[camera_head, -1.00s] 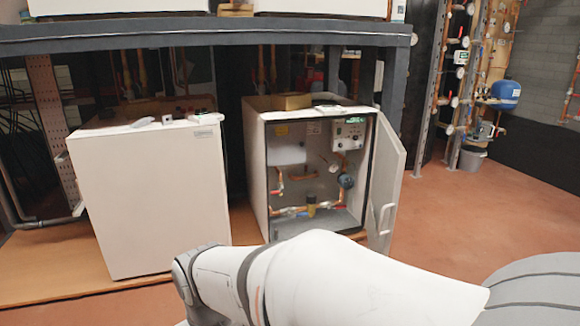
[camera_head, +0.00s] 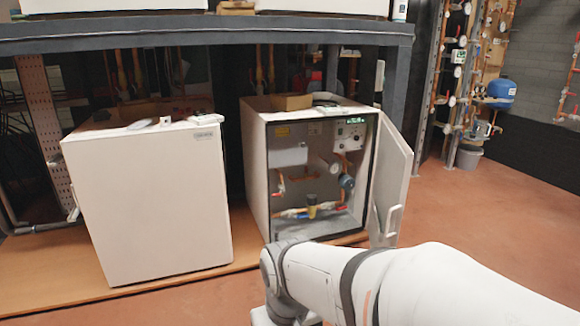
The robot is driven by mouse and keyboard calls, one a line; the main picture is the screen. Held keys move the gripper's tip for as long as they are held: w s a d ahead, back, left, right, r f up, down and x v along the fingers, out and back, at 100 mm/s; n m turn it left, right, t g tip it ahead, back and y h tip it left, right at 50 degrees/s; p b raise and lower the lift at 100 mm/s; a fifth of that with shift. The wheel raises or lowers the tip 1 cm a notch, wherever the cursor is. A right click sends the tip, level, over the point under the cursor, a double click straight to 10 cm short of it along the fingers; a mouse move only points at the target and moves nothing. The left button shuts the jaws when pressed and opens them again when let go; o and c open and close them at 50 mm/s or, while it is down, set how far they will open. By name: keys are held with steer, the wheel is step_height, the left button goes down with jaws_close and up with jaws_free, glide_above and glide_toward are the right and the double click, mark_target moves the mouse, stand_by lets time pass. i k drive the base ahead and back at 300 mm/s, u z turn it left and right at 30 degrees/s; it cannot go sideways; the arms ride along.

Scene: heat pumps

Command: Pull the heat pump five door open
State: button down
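Two white heat pump cabinets stand on a low wooden board under a dark frame. The right cabinet (camera_head: 255,170) is open at the front, and pipes, valves and a control panel show inside. Its door (camera_head: 397,185) is swung out to the right, with a pale handle (camera_head: 393,220) low on it. The left cabinet (camera_head: 150,205) shows a closed, plain white front. No label tells me which one is number five. My white arm crosses the bottom right, in front of the open cabinet. My gripper is not visible.
The dark frame (camera_head: 200,32) runs above the cabinets, with more white units on top. A pipe rack with a blue tank (camera_head: 501,90) and a grey bucket (camera_head: 468,157) stand at the back right. The reddish floor (camera_head: 500,215) at the right is clear.

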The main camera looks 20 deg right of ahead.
mark_target(394, 158)
steer(key=u, duration=0.05)
steer(key=i, duration=0.95)
steer(key=z, duration=0.85)
